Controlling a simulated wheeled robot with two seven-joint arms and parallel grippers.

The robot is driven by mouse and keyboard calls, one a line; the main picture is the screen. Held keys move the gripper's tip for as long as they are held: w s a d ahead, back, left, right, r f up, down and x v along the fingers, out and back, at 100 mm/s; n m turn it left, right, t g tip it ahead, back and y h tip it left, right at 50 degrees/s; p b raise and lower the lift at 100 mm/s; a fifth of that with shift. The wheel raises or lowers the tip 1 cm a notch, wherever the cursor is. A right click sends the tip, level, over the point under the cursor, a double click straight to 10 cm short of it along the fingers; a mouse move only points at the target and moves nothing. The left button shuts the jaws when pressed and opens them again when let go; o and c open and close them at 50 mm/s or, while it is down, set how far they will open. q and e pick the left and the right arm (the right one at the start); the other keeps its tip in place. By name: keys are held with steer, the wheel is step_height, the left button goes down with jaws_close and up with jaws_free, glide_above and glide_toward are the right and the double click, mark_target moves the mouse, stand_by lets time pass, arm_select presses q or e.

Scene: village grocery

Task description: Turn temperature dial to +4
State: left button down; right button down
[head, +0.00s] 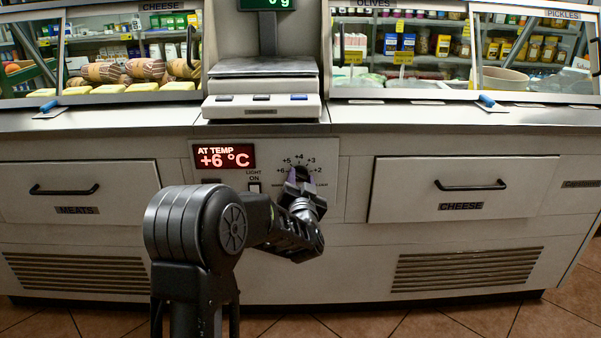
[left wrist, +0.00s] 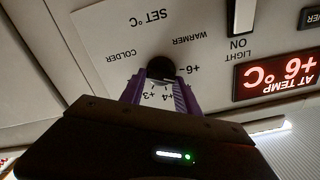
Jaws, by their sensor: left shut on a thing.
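The temperature dial is a round black knob that shows in the left wrist view (left wrist: 160,67), where the picture is upside down. My left gripper (head: 299,178) is shut on the dial, with its purple fingers on either side of the knob. Printed marks from +6 to +2 run around the dial, with +4 at the top in the head view. The dial's pointer is hidden by the gripper, so I cannot tell its setting. The red display (head: 224,157) reads AT TEMP +6 °C. My right gripper is not in view.
A light switch (head: 254,188) marked ON is just left of the dial. A MEATS drawer (head: 110,180) is at the left and a CHEESE drawer (head: 420,180) at the right, both closed. A scale (head: 262,108) stands on the counter above.

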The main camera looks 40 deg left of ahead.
arm_select(q)
steer(key=m+p, duration=0.5)
steer(key=shift+w+d+r+m, duration=0.1)
steer(key=shift+d+m, duration=0.1)
steer(key=shift+m, duration=0.1)
steer(key=shift+m+p, duration=0.85)
steer(key=shift+m, duration=0.05)
steer(key=m+p, duration=0.2)
steer(key=shift+f+m, duration=0.2)
steer(key=shift+m, duration=0.1)
steer(key=shift+f+m+p, duration=0.15)
steer(key=shift+m+p, duration=0.55)
steer(key=shift+m, duration=0.5)
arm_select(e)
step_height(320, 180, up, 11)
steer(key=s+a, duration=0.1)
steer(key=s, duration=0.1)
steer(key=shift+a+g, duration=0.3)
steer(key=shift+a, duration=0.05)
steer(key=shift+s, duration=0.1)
arm_select(q)
steer(key=c, duration=0.9)
jaws_free()
